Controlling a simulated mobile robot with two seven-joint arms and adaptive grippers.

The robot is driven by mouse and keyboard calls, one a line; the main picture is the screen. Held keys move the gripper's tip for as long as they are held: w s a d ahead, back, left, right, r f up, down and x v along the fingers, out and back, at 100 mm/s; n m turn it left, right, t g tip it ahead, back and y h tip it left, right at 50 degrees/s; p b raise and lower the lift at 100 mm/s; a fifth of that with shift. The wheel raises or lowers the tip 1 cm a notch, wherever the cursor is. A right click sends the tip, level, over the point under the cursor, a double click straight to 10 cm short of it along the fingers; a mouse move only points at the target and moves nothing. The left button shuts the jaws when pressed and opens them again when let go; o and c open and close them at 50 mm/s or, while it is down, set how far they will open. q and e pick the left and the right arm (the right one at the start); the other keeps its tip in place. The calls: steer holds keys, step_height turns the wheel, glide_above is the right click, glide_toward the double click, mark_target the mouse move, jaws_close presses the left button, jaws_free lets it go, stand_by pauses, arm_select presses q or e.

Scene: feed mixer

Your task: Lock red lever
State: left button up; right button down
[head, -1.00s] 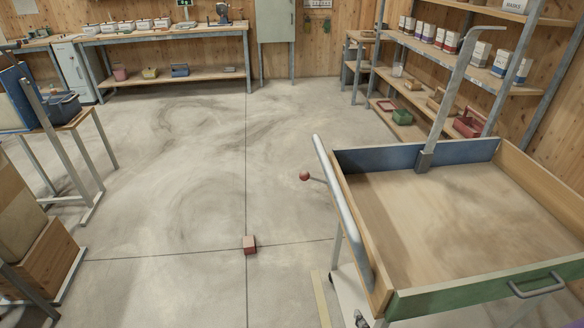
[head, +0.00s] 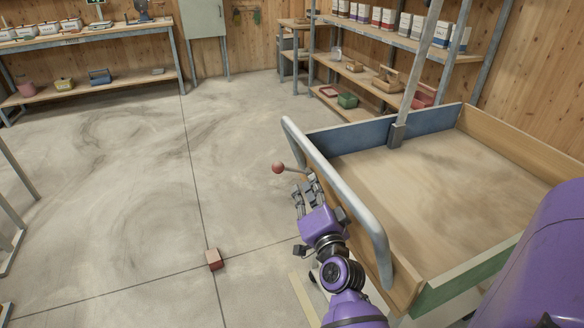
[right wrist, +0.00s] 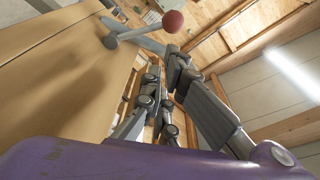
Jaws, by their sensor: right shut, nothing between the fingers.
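The red lever has a round red knob (head: 278,168) on a thin grey rod, at the left side of the wooden cart-like tray (head: 440,165). The rod points out to the left, past the grey rail. In the right wrist view the red knob (right wrist: 173,21) and its rod show at the top, beyond the fingers. My right gripper (head: 304,188) is shut and empty, just below and to the right of the knob in the head view. It appears apart from the knob. In the right wrist view my right gripper (right wrist: 166,68) points up toward the lever. My left gripper is not in view.
A grey curved rail (head: 335,190) runs along the tray's left side, close to my right arm. A grey upright post (head: 413,85) stands at the tray's back wall. A small red block (head: 214,259) lies on the floor.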

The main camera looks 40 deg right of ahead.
mark_target(285, 170)
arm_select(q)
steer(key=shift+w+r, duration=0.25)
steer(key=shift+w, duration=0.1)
arm_select(e)
steer(key=shift+d+r+m, duration=0.2)
steer(key=shift+r+m, duration=0.1)
steer(key=shift+w, duration=0.1)
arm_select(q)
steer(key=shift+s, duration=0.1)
arm_select(e)
steer(key=f+x, duration=0.1)
steer(key=x, duration=0.9)
steer(key=shift+r, duration=0.5)
